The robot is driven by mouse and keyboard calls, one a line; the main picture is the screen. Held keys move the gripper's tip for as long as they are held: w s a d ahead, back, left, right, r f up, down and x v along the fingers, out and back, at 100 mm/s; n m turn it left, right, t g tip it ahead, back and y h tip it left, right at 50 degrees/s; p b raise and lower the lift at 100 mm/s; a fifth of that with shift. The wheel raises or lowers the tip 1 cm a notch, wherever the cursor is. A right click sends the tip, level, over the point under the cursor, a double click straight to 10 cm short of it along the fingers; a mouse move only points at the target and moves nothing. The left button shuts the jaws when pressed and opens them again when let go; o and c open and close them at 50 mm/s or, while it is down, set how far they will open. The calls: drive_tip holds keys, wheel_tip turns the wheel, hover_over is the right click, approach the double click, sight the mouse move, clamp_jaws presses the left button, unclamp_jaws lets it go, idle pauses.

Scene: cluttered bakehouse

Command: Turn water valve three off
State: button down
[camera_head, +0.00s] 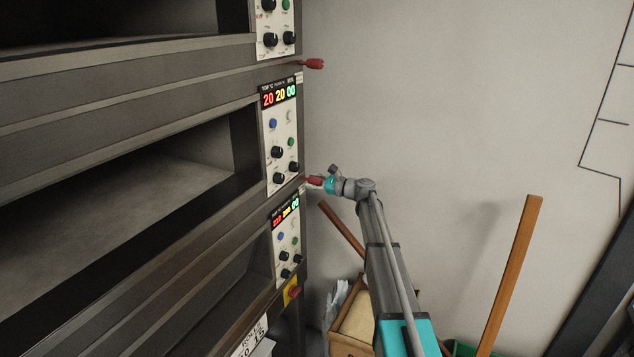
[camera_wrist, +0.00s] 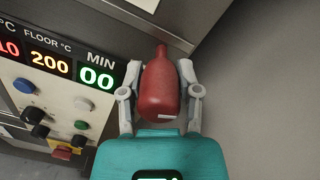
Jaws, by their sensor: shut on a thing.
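A red valve handle (camera_wrist: 160,88) sticks out at the right side of the oven front in the wrist view, just right of the MIN display. My gripper (camera_wrist: 160,85) has a finger on each side of it and is shut on it. In the head view the same red handle (camera_head: 314,181) is small, beside the middle control panel's lower edge, with my gripper (camera_head: 323,183) at it. Another red handle (camera_head: 312,64) sits higher, beside the upper panel. The valve numbers cannot be read.
The deck oven (camera_head: 120,150) with stacked control panels (camera_head: 280,135) fills the left. Below my arm stands a wooden crate (camera_head: 350,344) with a sack. A wooden pole (camera_head: 512,270) leans at the right. The plain wall (camera_head: 450,90) behind leaves free room right of the oven.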

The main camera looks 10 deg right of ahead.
drive_tip(key=n, duration=0.7)
drive_tip(key=shift+w+a, duration=0.1)
drive_tip(key=shift+a, duration=0.05)
drive_tip(key=n, duration=0.6)
drive_tip(key=shift+r+h, duration=0.1)
drive_tip(key=shift+h, duration=0.2)
drive_tip(key=shift+n, duration=0.3)
drive_tip(key=shift+c, duration=1.5)
unclamp_jaws()
drive_tip(key=shift+a, duration=0.1)
